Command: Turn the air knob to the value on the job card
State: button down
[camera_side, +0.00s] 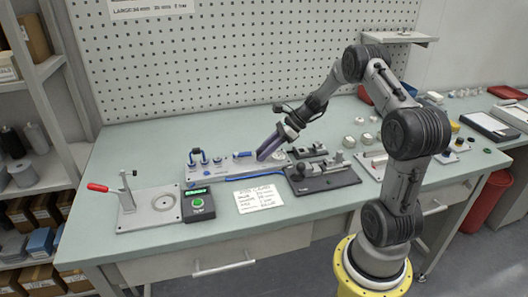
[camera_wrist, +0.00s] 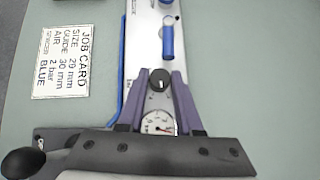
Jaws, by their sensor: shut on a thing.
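The air knob (camera_wrist: 160,80) is black and round with a light mark. In the wrist view it sits between the two purple fingers of my gripper (camera_wrist: 161,76), which is shut on it. The round white gauge (camera_wrist: 158,122) is just below the knob; its needle shows, but the exact reading is too small to tell. The job card (camera_wrist: 64,62) lies flat on the bench and reads AIR 2 bar. In the side view, my gripper (camera_side: 263,157) reaches down to the grey panel (camera_side: 222,172), and its fingers hide the knob. The card (camera_side: 259,198) lies in front of it.
A blue-handled part (camera_wrist: 167,42) stands on the panel beyond the knob. A box with a green button (camera_side: 198,205) and a red-handled press (camera_side: 147,205) stand to the left. A dark fixture (camera_side: 322,178) stands close to the right. The bench front is clear.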

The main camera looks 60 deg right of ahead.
jog(key=shift+r+n, duration=0.1)
jog(key=shift+n, duration=0.3)
jog(key=c, duration=0.6)
grip_release()
jog(key=v, duration=1.3)
jog(key=shift+d+r, duration=0.25)
jog(key=shift+d, duration=0.15)
